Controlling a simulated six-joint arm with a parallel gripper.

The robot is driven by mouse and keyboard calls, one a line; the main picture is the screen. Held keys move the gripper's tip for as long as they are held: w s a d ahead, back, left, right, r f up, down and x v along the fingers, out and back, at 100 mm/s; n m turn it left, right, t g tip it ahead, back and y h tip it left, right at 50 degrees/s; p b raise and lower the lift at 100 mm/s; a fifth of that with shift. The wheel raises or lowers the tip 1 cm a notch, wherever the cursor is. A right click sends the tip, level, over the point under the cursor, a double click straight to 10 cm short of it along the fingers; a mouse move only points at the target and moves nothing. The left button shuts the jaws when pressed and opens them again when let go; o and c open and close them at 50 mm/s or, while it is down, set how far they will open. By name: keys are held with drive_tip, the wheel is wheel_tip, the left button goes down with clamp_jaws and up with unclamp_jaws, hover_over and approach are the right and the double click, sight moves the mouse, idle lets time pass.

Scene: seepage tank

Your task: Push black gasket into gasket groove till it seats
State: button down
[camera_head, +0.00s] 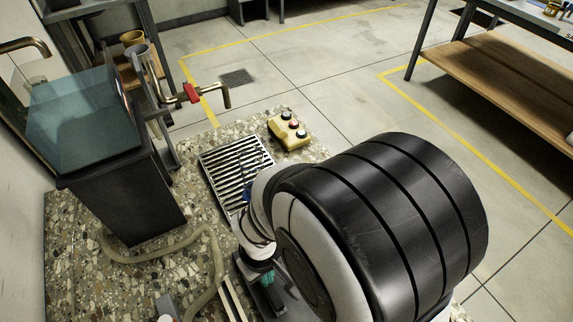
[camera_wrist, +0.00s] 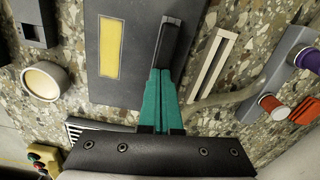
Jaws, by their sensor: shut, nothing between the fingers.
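A yellow label (camera_wrist: 109,47) marks the panel. A white round cup (camera_wrist: 44,80) stands left; capped parts, one purple (camera_wrist: 270,106), stand right. The hose (camera_head: 160,251), water tank (camera_head: 80,120), drain grate (camera_head: 222,176) and yellow button box (camera_head: 287,131) surround my arm on the speckled counter.

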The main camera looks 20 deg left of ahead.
drive_tip(key=shift+f, duration=0.35)
wheel_tip(320, 180, up, 18)
drive_tip(key=r, duration=0.1)
drive_tip(key=s+d+f+m+y, duration=0.1)
drive_tip(key=s+d+m, duration=0.2)
drive_tip(key=d+m, duration=0.5)
drive_tip(key=s+d+f+m, duration=0.1)
drive_tip(key=s+d+m, duration=0.2)
drive_tip(key=d+m, duration=0.5)
drive_tip(key=shift+s+d+f+y, duration=0.35)
drive_tip(key=shift+d+f+y, duration=0.05)
drive_tip(key=shift+d, duration=0.35)
